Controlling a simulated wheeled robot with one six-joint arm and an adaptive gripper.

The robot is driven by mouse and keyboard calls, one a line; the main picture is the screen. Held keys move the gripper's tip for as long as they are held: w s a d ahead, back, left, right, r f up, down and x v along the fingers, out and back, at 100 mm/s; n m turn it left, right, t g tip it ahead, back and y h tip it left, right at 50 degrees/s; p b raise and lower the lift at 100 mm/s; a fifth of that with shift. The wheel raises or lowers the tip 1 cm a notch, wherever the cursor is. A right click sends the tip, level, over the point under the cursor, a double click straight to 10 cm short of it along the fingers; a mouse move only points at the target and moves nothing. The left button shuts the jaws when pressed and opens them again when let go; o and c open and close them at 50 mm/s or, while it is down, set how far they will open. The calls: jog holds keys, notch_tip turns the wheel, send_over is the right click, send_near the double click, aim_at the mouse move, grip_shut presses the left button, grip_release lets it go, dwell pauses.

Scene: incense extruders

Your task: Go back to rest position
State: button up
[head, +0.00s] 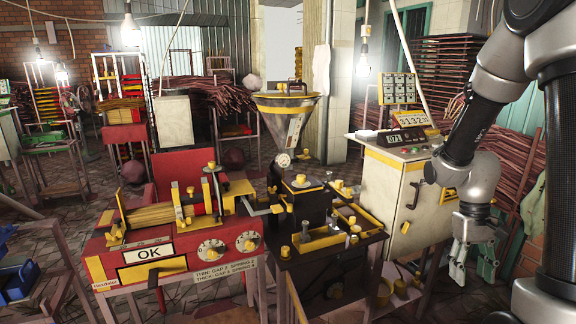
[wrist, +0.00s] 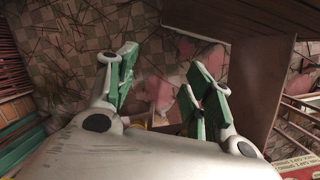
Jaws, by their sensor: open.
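My gripper (head: 472,262) hangs at the right side of the head view, pointing down in front of the white cabinet. In the wrist view my gripper (wrist: 160,95) has its green-padded fingers spread apart. Nothing shows between the fingers but the floor and a blurred pinkish shape beyond. My arm comes down from the upper right of the head view. The gripper stands to the right of the black extruder table and looks apart from it.
A red machine (head: 160,262) with an OK sign stands at left centre. A black table (head: 330,262) with a metal hopper (head: 287,104) is in the middle. A white control cabinet (head: 395,190) stands behind my gripper. Bundled sticks (head: 450,62) fill the back right.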

jog(key=s+a+r+t, duration=0.3)
jog(key=s+r, duration=0.2)
jog(key=r, duration=0.5)
jog(key=s+a+r+t, duration=0.3)
jog(key=s+r+t, duration=0.1)
jog(key=r, duration=0.6)
jog(key=shift+s+a+r+n+t+y, duration=0.3)
jog(key=shift+s+y, duration=0.1)
jog(key=shift+s, duration=0.35)
